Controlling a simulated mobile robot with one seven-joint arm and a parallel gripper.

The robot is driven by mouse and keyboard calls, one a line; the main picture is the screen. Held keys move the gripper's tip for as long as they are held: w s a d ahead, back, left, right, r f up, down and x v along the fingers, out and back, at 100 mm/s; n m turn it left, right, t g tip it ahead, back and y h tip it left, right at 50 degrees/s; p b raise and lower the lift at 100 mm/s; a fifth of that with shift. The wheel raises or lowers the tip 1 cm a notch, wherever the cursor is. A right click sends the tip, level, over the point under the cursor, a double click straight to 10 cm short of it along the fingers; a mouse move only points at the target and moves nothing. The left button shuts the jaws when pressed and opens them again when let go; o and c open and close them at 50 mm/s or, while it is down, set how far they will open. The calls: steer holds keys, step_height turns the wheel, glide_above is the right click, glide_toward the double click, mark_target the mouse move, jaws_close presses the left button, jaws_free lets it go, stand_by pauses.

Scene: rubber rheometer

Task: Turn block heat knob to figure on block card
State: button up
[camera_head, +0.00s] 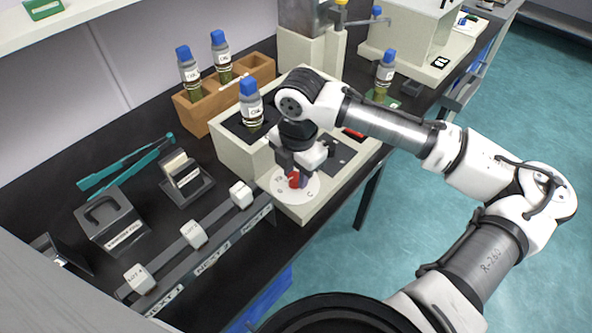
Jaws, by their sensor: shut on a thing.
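The block heat knob (294,180) is red and sits on a round white dial (309,193) at the front of a cream machine (233,158). My gripper (293,177) reaches down from above and is shut on the red knob. The gripper and wrist hide part of the knob and dial, and the dial's figures are too small to read. I cannot tell which card is the block card; small white cards stand in a holder (186,187) left of the machine, their writing unreadable.
A bottle with a blue cap (251,103) stands on the machine, close to my wrist. A wooden rack (197,112) with bottles is behind. A rail with white blocks (193,234) runs along the front edge.

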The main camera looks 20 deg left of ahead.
mark_target(296, 180)
steer(key=m+p, duration=0.1)
steer(key=m, duration=0.3)
steer(key=shift+r+m+p, duration=0.1)
steer(key=shift+m+p, duration=0.3)
steer(key=m+p, duration=0.1)
steer(key=m, duration=0.3)
steer(key=shift+s+m, duration=0.1)
steer(key=shift+m, duration=0.3)
steer(key=o, duration=1)
steer(key=shift+c, duration=0.2)
step_height(296, 180, up, 14)
steer(key=shift+s, duration=0.3)
steer(key=shift+d+f, duration=0.15)
steer(key=shift+f, duration=0.1)
